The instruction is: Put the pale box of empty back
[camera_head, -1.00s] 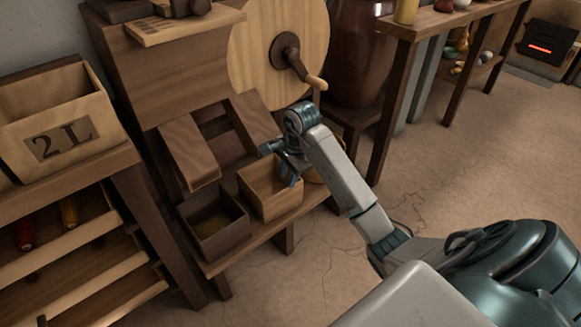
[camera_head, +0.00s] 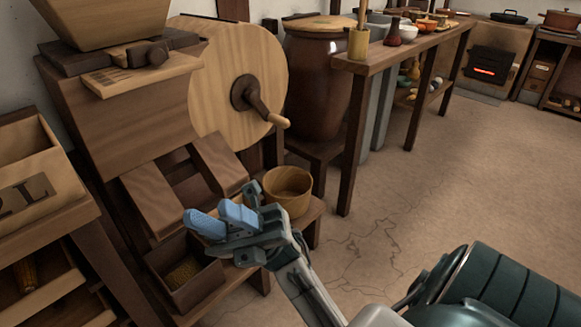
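My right gripper (camera_head: 222,218) reaches in from the lower right, in front of the low shelf of the wooden mill. Its two blue-padded fingers point up and left, a little apart, with nothing seen between them. The pale box is not visible now; the gripper covers most of the place on the shelf where it stood. A dark box (camera_head: 160,268) with some grain in it stands on the shelf, below and left of the fingers. A round pale wooden tub (camera_head: 288,190) stands just behind and right of the gripper. My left gripper is out of view.
The mill has a large wooden wheel with a crank (camera_head: 265,106) above the gripper. A pale bin marked with an L (camera_head: 45,190) stands at the left. A brown jar (camera_head: 318,85) and a long table (camera_head: 412,45) are behind.

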